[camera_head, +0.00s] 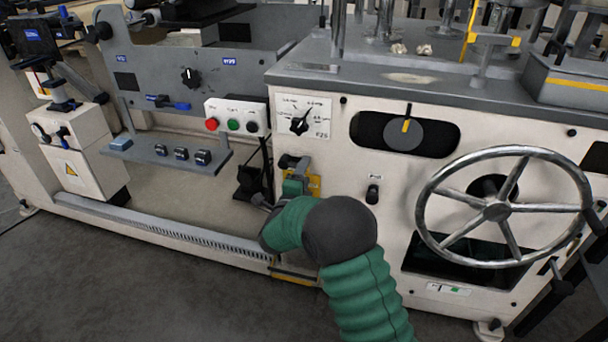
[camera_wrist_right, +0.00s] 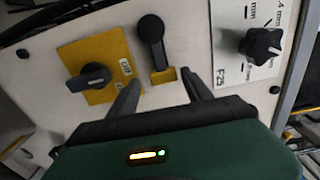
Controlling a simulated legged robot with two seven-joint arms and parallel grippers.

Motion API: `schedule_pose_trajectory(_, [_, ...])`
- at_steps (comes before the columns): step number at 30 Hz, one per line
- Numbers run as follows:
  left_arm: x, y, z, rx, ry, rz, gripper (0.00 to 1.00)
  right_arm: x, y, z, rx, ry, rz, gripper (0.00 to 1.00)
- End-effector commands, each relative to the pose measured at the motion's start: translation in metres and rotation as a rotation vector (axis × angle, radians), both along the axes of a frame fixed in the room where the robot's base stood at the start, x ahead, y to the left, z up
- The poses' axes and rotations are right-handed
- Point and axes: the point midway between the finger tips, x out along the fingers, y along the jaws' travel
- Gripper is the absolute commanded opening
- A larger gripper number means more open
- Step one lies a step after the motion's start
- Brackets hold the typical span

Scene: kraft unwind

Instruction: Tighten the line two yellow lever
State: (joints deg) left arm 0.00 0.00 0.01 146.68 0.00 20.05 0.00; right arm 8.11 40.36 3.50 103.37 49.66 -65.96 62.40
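In the right wrist view, a dark lever (camera_wrist_right: 151,40) with a round end and a small yellow block (camera_wrist_right: 163,76) at its other end is mounted on the pale panel. My right gripper (camera_wrist_right: 161,90) is open, its two dark fingers apart on either side of the yellow block, with nothing clearly gripped. Whether the fingers touch the block cannot be told. In the head view, my green right arm reaches the panel below the dial, and the hand (camera_head: 295,187) mostly hides the lever. My left gripper is not in view.
Beside the lever is a yellow plate (camera_wrist_right: 98,62) with a dark rotary switch (camera_wrist_right: 88,78). A black star knob (camera_wrist_right: 262,44) is on the other side. The head view shows a large handwheel (camera_head: 497,210) at right and a push-button box (camera_head: 236,117) at upper left.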

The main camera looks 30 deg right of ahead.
Motion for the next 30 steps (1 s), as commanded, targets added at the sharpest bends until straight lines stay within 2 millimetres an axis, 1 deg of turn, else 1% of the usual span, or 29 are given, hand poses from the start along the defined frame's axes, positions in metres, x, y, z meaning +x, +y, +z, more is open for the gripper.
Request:
schedule_pose_trajectory(5, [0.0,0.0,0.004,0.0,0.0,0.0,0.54,-0.003,0.005,0.003,-0.002,-0.001,0.001,0.58])
schedule_pose_trajectory(8, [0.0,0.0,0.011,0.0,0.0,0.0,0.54,-0.013,0.018,0.005,-0.002,-0.001,0.003,0.58])
schedule_pose_trajectory(11, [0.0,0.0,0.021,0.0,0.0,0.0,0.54,-0.031,0.039,0.006,-0.001,0.001,0.005,0.58])
schedule_pose_trajectory(15, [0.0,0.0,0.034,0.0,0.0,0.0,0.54,-0.058,0.071,0.006,-0.003,0.003,0.006,0.58])
schedule_pose_trajectory(21, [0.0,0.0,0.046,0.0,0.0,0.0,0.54,-0.092,0.11,0.003,-0.002,0.004,0.005,0.58])
schedule_pose_trajectory(25, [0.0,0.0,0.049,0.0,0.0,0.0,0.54,-0.105,0.124,0.001,0.0,0.001,0.002,0.58])
schedule_pose_trajectory(30, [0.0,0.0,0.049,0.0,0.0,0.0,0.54,-0.11,0.128,0.0,-0.001,0.001,-0.001,0.58])
